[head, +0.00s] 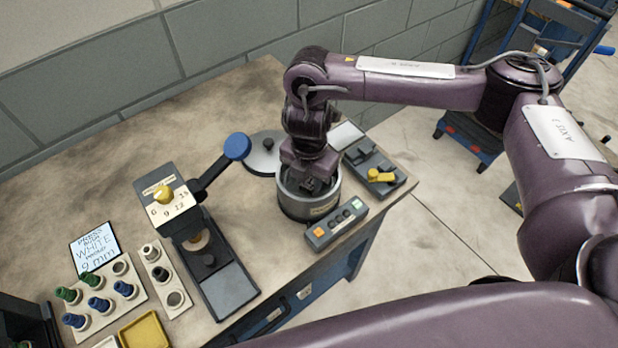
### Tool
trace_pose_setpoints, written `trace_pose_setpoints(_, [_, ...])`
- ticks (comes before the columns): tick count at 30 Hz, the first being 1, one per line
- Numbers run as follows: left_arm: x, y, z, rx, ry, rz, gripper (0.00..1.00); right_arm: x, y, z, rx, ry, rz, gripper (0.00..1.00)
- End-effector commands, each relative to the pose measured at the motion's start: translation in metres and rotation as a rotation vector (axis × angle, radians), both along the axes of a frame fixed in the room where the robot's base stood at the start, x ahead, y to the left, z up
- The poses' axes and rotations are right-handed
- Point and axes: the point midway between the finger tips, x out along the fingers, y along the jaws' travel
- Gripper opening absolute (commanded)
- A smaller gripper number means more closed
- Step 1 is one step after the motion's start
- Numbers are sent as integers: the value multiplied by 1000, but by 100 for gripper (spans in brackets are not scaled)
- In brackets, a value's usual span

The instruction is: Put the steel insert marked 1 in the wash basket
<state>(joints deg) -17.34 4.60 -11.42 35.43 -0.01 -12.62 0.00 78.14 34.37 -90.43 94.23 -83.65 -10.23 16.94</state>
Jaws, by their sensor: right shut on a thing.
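My right gripper (318,185) points down into the mouth of a round grey steel pot (303,207) near the bench's right end. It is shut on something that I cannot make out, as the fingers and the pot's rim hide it. No wash basket shows clearly; the inside of the pot is mostly covered by the gripper. I cannot read a mark 1 on any insert. A small pale rack (165,276) at the lower left holds small round pieces, too small to identify. My left gripper is not in view.
A round grey lid (266,158) lies behind the pot. A control box with buttons (336,226) stands in front, and a unit with a yellow lever (380,176) to the right. A press with a blue-knobbed lever (237,147) stands left. The bench's back left is clear.

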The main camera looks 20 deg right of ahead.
Motion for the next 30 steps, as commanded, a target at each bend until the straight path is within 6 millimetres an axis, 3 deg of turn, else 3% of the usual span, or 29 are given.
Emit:
trace_pose_setpoints(3, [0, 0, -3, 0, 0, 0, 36, 0, 0, -4, 1, -1, 0, 0])
trace_pose_setpoints(4, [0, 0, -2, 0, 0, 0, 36, 0, 0, -3, 0, 0, 0, 33])
trace_pose_setpoints(8, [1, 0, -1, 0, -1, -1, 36, 0, 0, -2, 0, 0, 0, 50])
trace_pose_setpoints(20, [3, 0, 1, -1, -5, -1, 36, 0, 0, 5, -1, -2, 2, 50])
trace_pose_setpoints(30, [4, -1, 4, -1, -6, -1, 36, 2, 0, 66, -1, -8, 3, 50])
